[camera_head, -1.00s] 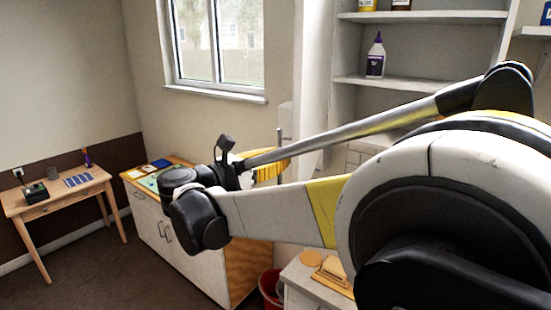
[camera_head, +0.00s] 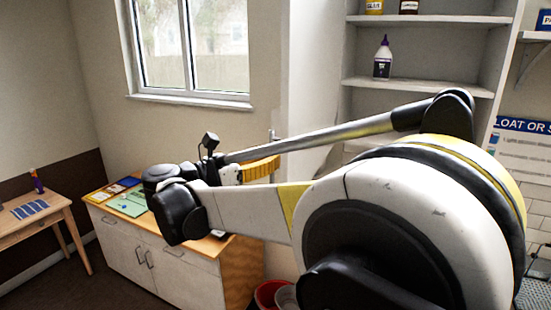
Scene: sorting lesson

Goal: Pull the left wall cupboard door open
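The left wall cupboard door (camera_head: 312,85) looks like the pale panel left of the shelves in the head view. It stands swung out from the cupboard, seen at a steep slant, and the shelves (camera_head: 418,86) inside are exposed. A slim upright metal handle (camera_head: 273,136) shows at the door's left edge. My gripper (camera_head: 274,165), with yellow ribbed fingers, points right and lies close to the handle's lower end. Whether the fingers touch or grip the handle cannot be told. My arm hides the door's lower part.
A purple-capped bottle (camera_head: 382,62) and jars (camera_head: 374,6) stand on the shelves. A low cabinet (camera_head: 180,262) with coloured trays on top lies below my gripper. A wooden table (camera_head: 45,222) is at left, a red bin (camera_head: 268,292) below. Floor between table and cabinet is clear.

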